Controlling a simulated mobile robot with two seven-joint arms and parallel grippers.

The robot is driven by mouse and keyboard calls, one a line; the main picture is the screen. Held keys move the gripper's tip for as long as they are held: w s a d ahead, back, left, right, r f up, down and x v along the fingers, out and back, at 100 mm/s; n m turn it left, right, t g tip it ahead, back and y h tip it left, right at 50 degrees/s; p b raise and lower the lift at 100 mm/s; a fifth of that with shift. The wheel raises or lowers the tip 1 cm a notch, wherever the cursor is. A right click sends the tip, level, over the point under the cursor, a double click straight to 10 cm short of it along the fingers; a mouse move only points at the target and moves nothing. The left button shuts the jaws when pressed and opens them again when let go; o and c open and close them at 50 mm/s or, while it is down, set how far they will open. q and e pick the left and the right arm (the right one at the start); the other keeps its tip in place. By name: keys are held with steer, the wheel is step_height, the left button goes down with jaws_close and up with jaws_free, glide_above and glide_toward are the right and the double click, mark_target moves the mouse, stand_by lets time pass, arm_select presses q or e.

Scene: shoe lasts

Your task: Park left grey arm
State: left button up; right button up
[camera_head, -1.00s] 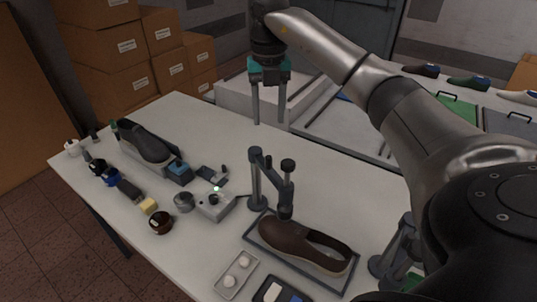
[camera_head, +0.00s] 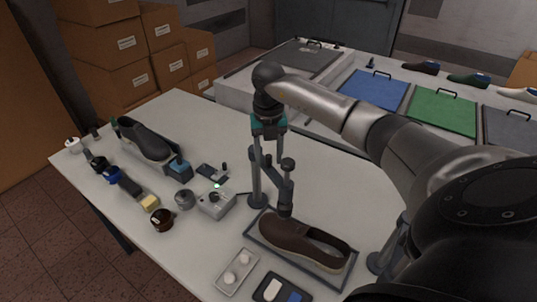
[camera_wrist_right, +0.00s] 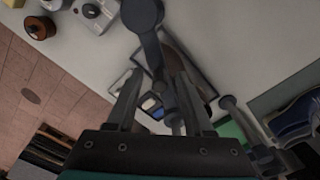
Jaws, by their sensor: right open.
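The left grey arm (camera_head: 258,190) is a post on a round base with a jointed link and knob reaching over a brown shoe (camera_head: 300,242). The shoe lies in a dark-rimmed tray. My right gripper (camera_head: 268,168) is open, pointing down over the grey arm, its fingers overlapping the post and link in the head view. In the right wrist view the grey arm's link (camera_wrist_right: 153,45) passes between and beyond my fingertips (camera_wrist_right: 158,78); I cannot tell whether they touch it. A second grey post (camera_head: 384,258) stands right of the shoe, partly hidden by my arm. My left gripper is out of view.
A grey control box (camera_head: 216,203) with a green light stands left of the post. A dark shoe (camera_head: 146,140), brushes and jars line the left side. A white tray (camera_head: 237,272) lies in front. Blue (camera_head: 374,90) and green (camera_head: 442,110) panels are behind. The table's back middle is clear.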

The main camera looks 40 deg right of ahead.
jaws_close()
stand_by(1.4)
